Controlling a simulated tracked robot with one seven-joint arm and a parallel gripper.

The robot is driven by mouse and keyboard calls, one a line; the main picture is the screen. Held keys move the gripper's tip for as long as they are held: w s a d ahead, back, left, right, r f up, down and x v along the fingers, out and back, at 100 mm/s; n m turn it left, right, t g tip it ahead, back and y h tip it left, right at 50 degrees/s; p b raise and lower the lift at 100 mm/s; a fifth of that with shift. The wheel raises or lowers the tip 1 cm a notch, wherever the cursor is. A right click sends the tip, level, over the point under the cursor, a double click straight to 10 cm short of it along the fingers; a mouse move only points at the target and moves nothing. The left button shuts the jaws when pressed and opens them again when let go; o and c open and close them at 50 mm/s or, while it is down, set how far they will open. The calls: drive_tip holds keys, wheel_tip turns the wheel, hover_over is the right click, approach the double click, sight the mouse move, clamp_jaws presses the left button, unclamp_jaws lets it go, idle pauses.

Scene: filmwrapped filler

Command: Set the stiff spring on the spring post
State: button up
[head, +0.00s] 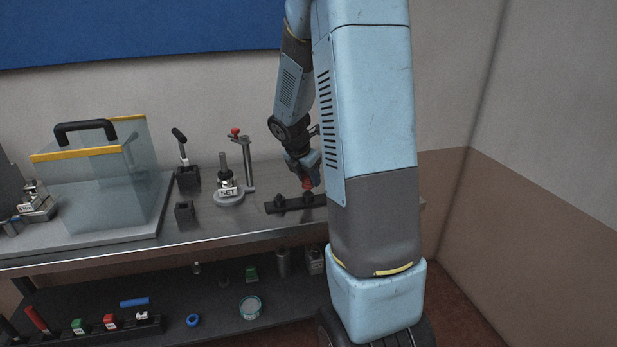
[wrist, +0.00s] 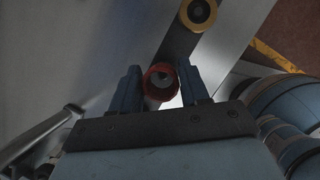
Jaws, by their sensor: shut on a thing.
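My gripper (head: 308,181) is over the right part of the bench, just above a dark strip. In the wrist view it (wrist: 163,88) is shut on a red ring-shaped thing, seen end-on, which looks like the stiff spring (wrist: 152,72). The red spring (head: 308,184) also shows small in the head view, upright or nearly so. I cannot tell whether its lower end touches the strip. A slim upright post (head: 222,161) stands left of my gripper, on a round grey base (head: 229,199) with a SET label; it looks like the spring post.
The dark strip (head: 268,208) holds dark round pieces; a yellow-rimmed ring (wrist: 198,13) shows in the wrist view. A column with a red knob (head: 247,165) stands between the post and my gripper. A clear guard (head: 100,190) and a lever block (head: 187,177) stand farther left.

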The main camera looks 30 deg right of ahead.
drive_tip(key=shift+f, duration=1.3)
drive_tip(key=o, duration=1.1)
drive_tip(key=shift+r, duration=0.1)
drive_tip(key=v, duration=1.3)
drive_tip(key=shift+a+r, duration=0.2)
drive_tip(key=s+a+r+m+t+y, duration=0.1)
drive_tip(key=s+a+r+m, duration=0.2)
drive_tip(key=s+m, duration=0.4)
drive_tip(key=s+a+r+m+t+y, duration=0.1)
drive_tip(key=s+a+r+m, duration=0.2)
drive_tip(key=s+a+m, duration=0.3)
drive_tip(key=s+a+r+m+t+y, duration=0.1)
drive_tip(key=s+a+r+m, duration=0.3)
drive_tip(key=s+m, duration=0.5)
drive_tip(key=shift+s+a+t+y, duration=0.25)
drive_tip(key=shift+s+t+y, duration=0.25)
drive_tip(key=shift+s, duration=0.4)
